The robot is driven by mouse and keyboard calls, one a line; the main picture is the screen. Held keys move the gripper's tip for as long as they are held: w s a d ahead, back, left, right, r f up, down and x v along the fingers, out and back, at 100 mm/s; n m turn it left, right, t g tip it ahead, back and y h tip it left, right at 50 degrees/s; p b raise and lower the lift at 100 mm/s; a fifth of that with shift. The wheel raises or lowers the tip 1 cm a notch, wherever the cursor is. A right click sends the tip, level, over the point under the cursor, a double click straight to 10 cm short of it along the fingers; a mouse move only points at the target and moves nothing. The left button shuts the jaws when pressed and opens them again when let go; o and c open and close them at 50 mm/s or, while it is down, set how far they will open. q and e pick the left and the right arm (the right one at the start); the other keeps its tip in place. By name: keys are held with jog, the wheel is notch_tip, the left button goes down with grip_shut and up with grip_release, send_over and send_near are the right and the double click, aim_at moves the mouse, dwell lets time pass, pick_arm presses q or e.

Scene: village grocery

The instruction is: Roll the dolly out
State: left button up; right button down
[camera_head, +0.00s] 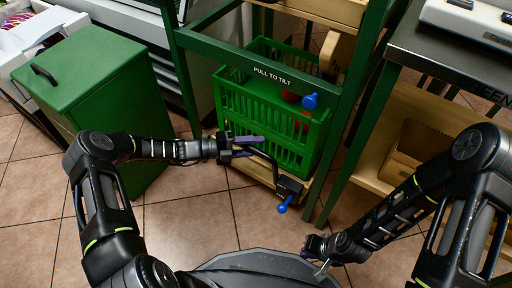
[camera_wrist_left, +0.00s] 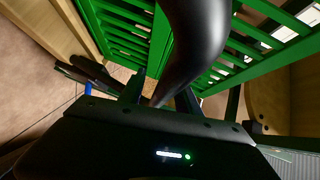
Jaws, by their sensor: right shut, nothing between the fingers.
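The dolly has a low wooden deck (camera_head: 262,174) at floor level under a green frame, with a green basket (camera_head: 232,110) on it. A black bent handle (camera_head: 270,158) runs down to a black block (camera_head: 290,187) with a blue knob (camera_head: 284,206). My left gripper (camera_head: 245,147) is at the handle's upper end, its fingers on either side. In the left wrist view the thick black handle (camera_wrist_left: 197,35) passes between the fingers; I cannot tell whether they press on it. My right gripper (camera_head: 318,245) is shut and empty, low over the floor, apart from the dolly.
A green cabinet (camera_head: 85,75) stands at the left. The green frame's bar reads "PULL TO TILT" (camera_head: 272,76), and its leg (camera_head: 330,170) stands right of the dolly. A dark counter (camera_head: 440,65) with wooden shelving is at the right. Tiled floor (camera_head: 190,220) is clear in front.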

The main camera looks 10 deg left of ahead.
pick_arm(q)
jog(key=shift+w+d, duration=0.1)
jog(key=shift+d, duration=0.1)
grip_shut()
dwell(0.3)
dwell(1.1)
